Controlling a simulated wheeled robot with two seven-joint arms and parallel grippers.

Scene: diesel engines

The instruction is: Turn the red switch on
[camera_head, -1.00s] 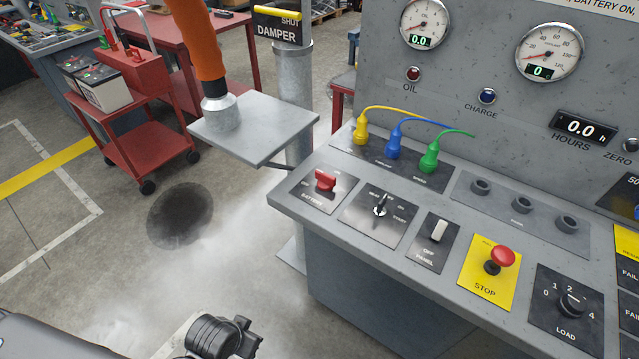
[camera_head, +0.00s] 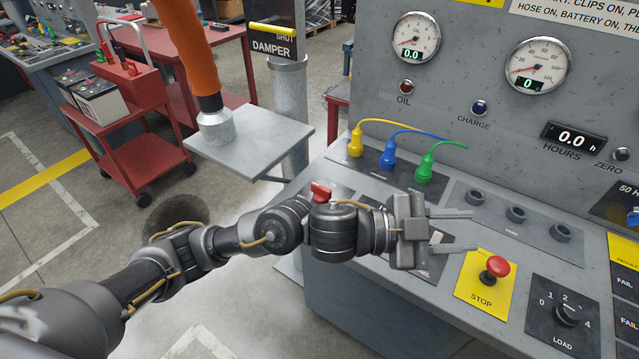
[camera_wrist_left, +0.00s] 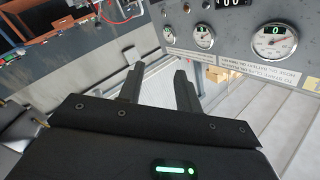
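The red switch (camera_head: 320,191) sits on the battery plate at the left end of the sloped control panel (camera_head: 345,168). My left arm partly covers it in the head view. My left gripper (camera_head: 476,231) is open and empty, reaching over the panel to the right of the switch, above the area near the panel switch and the stop button. Its two fingers are apart and point right. In the left wrist view its open fingers (camera_wrist_left: 157,80) show with nothing between them, and the red switch cannot be made out there. My right gripper is not in view.
A red stop button (camera_head: 494,268) and a load knob (camera_head: 567,314) lie right of the gripper. Yellow (camera_head: 355,141), blue (camera_head: 388,154) and green (camera_head: 424,169) plugs stand behind. Gauges (camera_head: 416,38) are on the upright board. A grey plate (camera_head: 250,141) stands left.

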